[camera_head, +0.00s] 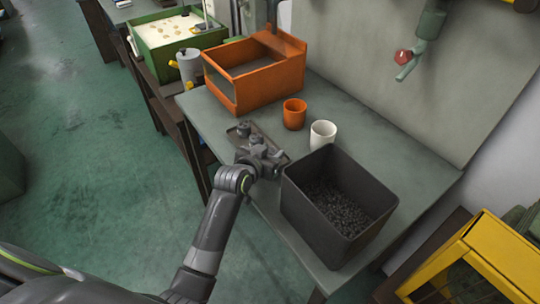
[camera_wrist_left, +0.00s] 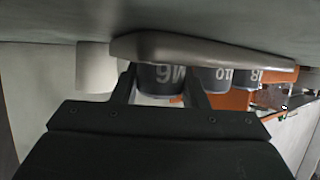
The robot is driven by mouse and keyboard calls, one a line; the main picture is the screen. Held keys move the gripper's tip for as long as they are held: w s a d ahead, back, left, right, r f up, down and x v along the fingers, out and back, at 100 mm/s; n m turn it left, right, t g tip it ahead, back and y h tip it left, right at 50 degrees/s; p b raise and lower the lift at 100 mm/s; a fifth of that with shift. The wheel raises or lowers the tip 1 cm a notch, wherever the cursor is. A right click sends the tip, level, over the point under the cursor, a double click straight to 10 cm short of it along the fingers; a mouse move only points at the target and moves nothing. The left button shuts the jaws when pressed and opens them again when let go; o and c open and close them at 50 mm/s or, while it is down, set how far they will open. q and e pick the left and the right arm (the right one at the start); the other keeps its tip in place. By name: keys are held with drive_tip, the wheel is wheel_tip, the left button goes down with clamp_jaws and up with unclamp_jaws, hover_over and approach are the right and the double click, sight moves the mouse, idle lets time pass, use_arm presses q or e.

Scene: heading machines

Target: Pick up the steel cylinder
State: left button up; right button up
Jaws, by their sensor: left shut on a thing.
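A grey steel cylinder (camera_wrist_left: 160,78) marked "6" stands between the fingers of my left gripper (camera_wrist_left: 160,92) in the left wrist view. The gripper is shut on it. Two similar cylinders, one marked "10" (camera_wrist_left: 217,78) and one marked "8" (camera_wrist_left: 248,77), stand beside it. In the head view my left gripper (camera_head: 264,152) is low over the near end of the dark flat tray (camera_head: 236,137), with the far cylinder (camera_head: 243,128) and the middle cylinder (camera_head: 257,138) beyond it. The gripper largely hides the held cylinder there. My right gripper is not in view.
A black bin (camera_head: 291,201) of small dark parts is just right of my gripper. A white cup (camera_head: 322,134), an orange cup (camera_head: 294,114) and an orange open box (camera_head: 285,84) stand behind on the grey table (camera_head: 402,155). A yellow frame (camera_head: 475,249) is at lower right.

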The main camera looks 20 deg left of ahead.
use_arm(q)
wheel_tip(320, 180, up, 10)
drive_tip(key=shift+f, duration=0.1)
drive_tip(key=shift+r, duration=0.55)
wheel_tip(320, 180, up, 6)
drive_tip(key=y, duration=0.1)
hover_over(270, 150)
drive_tip(key=s, duration=0.3)
drive_tip(key=s+a+r+n+y, duration=0.1)
drive_tip(key=s+a+r+n, duration=0.1)
drive_tip(key=s+r, duration=0.4)
drive_tip(key=shift+s+a+r+y, duration=0.2)
drive_tip(key=shift+a+r+y, duration=0.1)
drive_tip(key=shift+a, duration=0.1)
